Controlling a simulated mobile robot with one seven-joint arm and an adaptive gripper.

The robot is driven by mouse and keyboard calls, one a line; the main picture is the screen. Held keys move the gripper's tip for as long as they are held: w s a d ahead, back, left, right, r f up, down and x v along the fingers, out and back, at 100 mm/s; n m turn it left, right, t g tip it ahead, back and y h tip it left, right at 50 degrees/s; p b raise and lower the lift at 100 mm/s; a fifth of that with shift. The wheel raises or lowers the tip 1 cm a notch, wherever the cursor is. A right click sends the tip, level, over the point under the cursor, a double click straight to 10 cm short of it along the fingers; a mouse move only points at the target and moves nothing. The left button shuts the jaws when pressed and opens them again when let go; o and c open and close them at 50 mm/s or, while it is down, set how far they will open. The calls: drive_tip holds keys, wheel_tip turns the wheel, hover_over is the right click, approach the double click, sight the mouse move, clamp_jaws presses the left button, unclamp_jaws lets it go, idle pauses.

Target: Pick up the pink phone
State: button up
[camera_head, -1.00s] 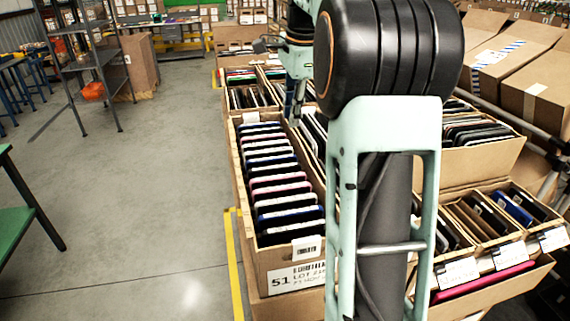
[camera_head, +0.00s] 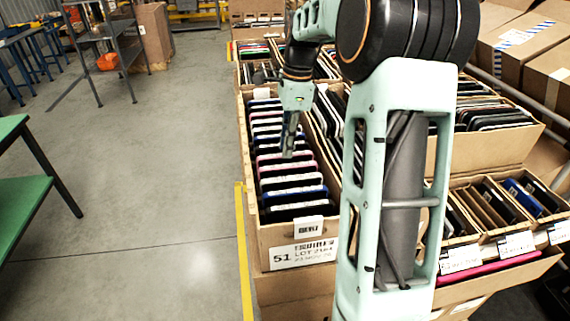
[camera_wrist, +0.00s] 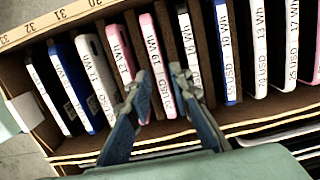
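In the wrist view, a pale pink phone (camera_wrist: 157,66) labelled 19 Wh stands on edge in a row of upright phones. A second pink phone (camera_wrist: 119,48) labelled 17 Wh stands to its left, past a brown divider. My gripper (camera_wrist: 163,84) is open and empty, its fingers above the row on either side of the 19 Wh phone's lower part. In the head view my gripper (camera_head: 289,155) points down over the near-middle of the open carton (camera_head: 256,232) marked 51. Whether the fingertips touch any phone cannot be told.
Phones stand close on both sides, including a blue-edged one (camera_wrist: 222,50), with brown dividers between. The carton's numbered rim (camera_wrist: 70,14) borders the row. More filled cartons (camera_head: 487,150) stand to the right. The grey floor (camera_head: 150,180) at left is open.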

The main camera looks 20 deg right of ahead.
drive_tip(key=shift+a+f, duration=0.1)
drive_tip(key=shift+f, duration=1.25)
clamp_jaws()
